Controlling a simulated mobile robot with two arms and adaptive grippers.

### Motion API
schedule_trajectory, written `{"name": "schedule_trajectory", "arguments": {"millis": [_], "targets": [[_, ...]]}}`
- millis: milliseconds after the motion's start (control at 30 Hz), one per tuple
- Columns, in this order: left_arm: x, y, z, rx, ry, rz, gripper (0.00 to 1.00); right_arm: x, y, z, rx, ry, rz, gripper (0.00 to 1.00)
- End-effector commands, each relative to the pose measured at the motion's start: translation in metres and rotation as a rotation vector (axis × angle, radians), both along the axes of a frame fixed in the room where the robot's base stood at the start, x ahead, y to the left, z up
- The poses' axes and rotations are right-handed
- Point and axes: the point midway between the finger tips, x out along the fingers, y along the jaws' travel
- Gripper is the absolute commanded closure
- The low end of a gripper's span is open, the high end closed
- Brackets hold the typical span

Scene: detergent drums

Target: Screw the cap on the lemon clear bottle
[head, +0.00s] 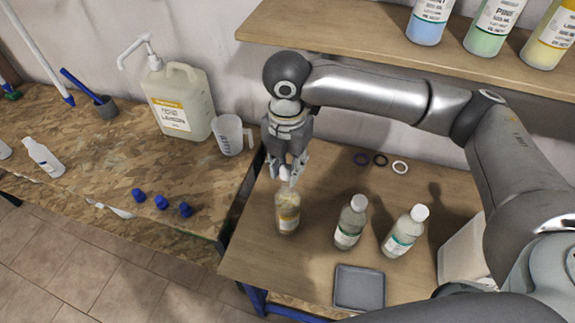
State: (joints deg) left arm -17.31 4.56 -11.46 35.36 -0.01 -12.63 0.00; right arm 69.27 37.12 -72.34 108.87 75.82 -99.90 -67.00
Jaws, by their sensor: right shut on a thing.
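The lemon clear bottle (287,213) has a yellow label and stands upright at the left of the wooden table. My right gripper (290,178) points down directly over its neck. Its fingers are shut on a small white thing that looks like the cap (284,173), mostly hidden between them. I cannot tell whether the cap touches the bottle's mouth. My left gripper is not in view.
Two white-capped bottles with green (349,226) and teal (403,235) labels stand to the right. A grey tray (359,288) lies in front. Rings (400,167) lie behind.

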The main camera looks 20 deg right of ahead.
Motion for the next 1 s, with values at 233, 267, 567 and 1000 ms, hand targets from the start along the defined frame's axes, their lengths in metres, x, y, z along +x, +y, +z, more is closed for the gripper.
{"name": "schedule_trajectory", "arguments": {"millis": [233, 267, 567, 1000], "targets": [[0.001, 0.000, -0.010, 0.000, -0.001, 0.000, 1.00, 0.000, 0.000, -0.017, -0.001, 0.002, -0.001, 0.79], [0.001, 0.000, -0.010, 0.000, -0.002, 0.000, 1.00, 0.000, 0.000, -0.019, -0.001, 0.002, -0.001, 0.79], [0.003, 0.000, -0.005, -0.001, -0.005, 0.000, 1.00, 0.000, 0.000, -0.025, 0.000, 0.001, -0.001, 0.79], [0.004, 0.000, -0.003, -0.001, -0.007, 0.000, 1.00, 0.000, 0.000, -0.029, 0.000, 0.001, -0.001, 0.79]]}}
